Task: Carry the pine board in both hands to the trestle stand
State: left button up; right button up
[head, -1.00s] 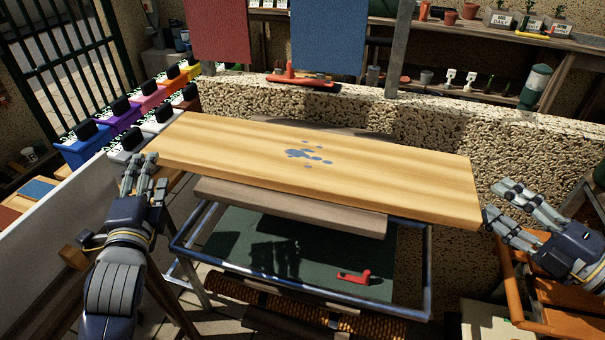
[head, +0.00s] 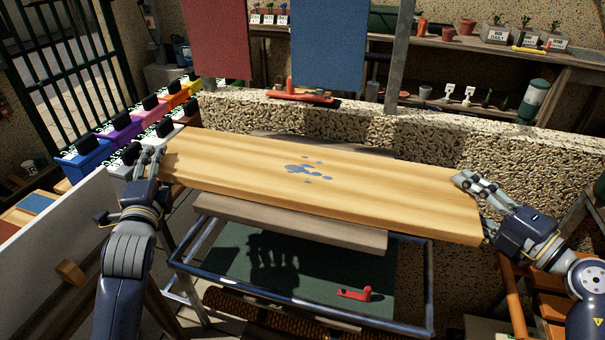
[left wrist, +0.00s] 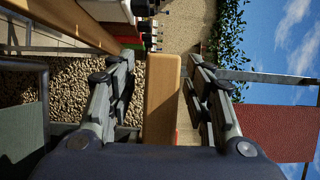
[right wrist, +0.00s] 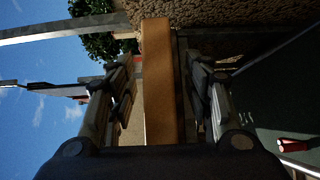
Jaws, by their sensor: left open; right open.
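The pine board (head: 380,191) is a long pale plank with blue-grey paint spots, lying roughly level across the middle of the head view. My left gripper (head: 150,165) is at its left end and my right gripper (head: 475,200) is at its right end. In the left wrist view the board's edge (left wrist: 162,95) stands between the two open fingers, with gaps on both sides. In the right wrist view the board's edge (right wrist: 158,85) is likewise between open fingers. A grey-brown plank (head: 300,225) lies under the board. I cannot tell which thing is the trestle stand.
A blue metal frame (head: 430,290) with a dark green panel (head: 225,265) and a red-handled item (head: 353,294) is below the board. A rough stone wall (head: 440,150) runs behind. Coloured bins (head: 85,165) are at the left, and an orange wooden piece (head: 560,300) is at the lower right.

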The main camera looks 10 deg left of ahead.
pick_arm(q)
jog(key=shift+x, duration=1.2)
pick_arm(e)
jog(key=shift+x, duration=1.25)
pick_arm(q)
jog(key=shift+c, duration=0.3)
pick_arm(e)
jog(key=shift+c, duration=0.3)
pick_arm(q)
grip_shut()
pick_arm(e)
grip_shut()
pick_arm(q)
jog(key=shift+r, duration=0.3)
pick_arm(e)
jog(key=shift+r, duration=0.2)
